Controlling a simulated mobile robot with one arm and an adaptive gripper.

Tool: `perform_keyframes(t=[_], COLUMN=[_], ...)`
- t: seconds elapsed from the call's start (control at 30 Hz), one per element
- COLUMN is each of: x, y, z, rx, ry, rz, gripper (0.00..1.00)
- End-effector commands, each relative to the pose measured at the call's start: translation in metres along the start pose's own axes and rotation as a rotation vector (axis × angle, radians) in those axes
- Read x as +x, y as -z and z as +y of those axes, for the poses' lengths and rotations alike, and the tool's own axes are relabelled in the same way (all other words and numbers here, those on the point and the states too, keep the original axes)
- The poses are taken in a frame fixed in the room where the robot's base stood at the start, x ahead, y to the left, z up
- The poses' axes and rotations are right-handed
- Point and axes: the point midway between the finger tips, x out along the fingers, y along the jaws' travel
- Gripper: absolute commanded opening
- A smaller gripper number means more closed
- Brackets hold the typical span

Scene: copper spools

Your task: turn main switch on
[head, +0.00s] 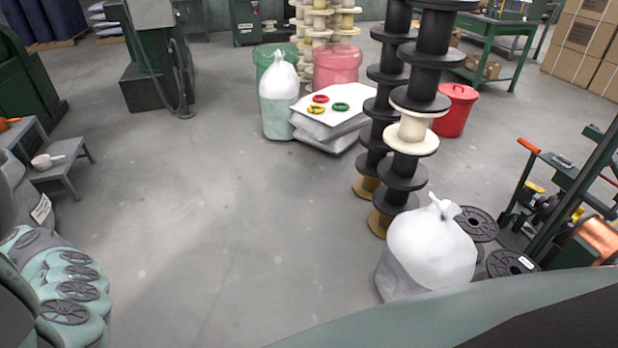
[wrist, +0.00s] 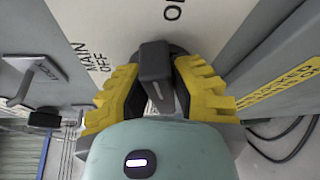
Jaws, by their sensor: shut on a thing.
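In the wrist view, the main switch is a dark grey handle (wrist: 155,60) on a pale panel (wrist: 105,25). "MAIN OFF" is printed on the panel to the left of the handle, and part of an "ON" mark shows at the top edge, above it. My gripper (wrist: 158,80) has its yellow fingers on either side of the handle and is shut on it. The handle stands roughly upright in this picture; which mark it points to I cannot tell for certain. The head view shows neither the switch nor my gripper.
In the wrist view, a metal latch handle (wrist: 35,75) juts out at the left, and a grey wall with a yellow label (wrist: 280,85) flanks the right. Black cables (wrist: 280,150) hang below it. In the head view, a white bag (head: 432,245) stands by stacked spools; the middle floor is clear.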

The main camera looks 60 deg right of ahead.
Motion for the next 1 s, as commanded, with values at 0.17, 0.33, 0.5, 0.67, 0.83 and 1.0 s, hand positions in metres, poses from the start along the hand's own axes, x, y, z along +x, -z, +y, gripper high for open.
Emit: perform_keyframes(t=[0.17,0.33,0.5,0.67,0.83,1.0], x=[0.0,-0.0003,-0.0005,-0.0004,-0.0003,-0.0002], y=[0.0,0.0005,0.0003,0.0004,0.0006,0.0006], z=[-0.0044,-0.0061,-0.0065,-0.0065,-0.0064,-0.0064], rx=[0.118,0.202,0.251,0.273,0.278,0.278], ry=[-0.047,-0.079,-0.099,-0.107,-0.109,-0.109], rz=[-0.003,-0.003,-0.005,-0.004,-0.004,-0.003], gripper=[0.0,0.0,0.0,0.0,0.0,0.0])
